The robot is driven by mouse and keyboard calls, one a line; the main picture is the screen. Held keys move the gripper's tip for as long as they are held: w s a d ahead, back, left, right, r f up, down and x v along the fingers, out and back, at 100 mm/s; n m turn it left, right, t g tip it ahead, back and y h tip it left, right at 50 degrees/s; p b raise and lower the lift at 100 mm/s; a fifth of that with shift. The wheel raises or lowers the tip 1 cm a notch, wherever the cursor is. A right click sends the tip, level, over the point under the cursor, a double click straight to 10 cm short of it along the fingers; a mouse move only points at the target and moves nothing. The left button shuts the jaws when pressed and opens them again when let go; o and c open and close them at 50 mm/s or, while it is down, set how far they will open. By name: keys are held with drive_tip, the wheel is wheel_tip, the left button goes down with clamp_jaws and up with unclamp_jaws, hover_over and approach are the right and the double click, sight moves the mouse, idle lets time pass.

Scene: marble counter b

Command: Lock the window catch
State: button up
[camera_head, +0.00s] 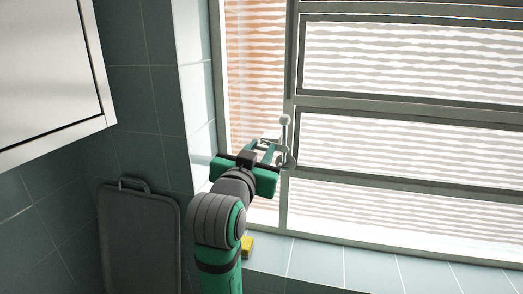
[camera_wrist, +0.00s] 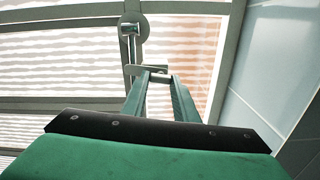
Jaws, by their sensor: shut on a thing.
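My gripper (camera_head: 272,152) is at the lower part of the catch. In the wrist view my gripper (camera_wrist: 160,76) has its two green fingers reaching to the crosswise piece, shut on the catch. The exact contact is small and partly hidden by the fingers.
The window (camera_head: 400,140) has several dark frame bars and a pale sill (camera_head: 330,262) below. A yellow item (camera_head: 247,246) lies on the sill beside my arm. A grey board (camera_head: 140,235) leans on the tiled wall at left, under a white cabinet (camera_head: 50,70).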

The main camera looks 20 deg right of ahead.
drive_tip(key=shift+a+n, duration=0.1)
drive_tip(key=shift+n, duration=0.9)
drive_tip(key=o, duration=1.1)
drive_tip(key=shift+c, duration=0.2)
drive_tip(key=v, duration=1.1)
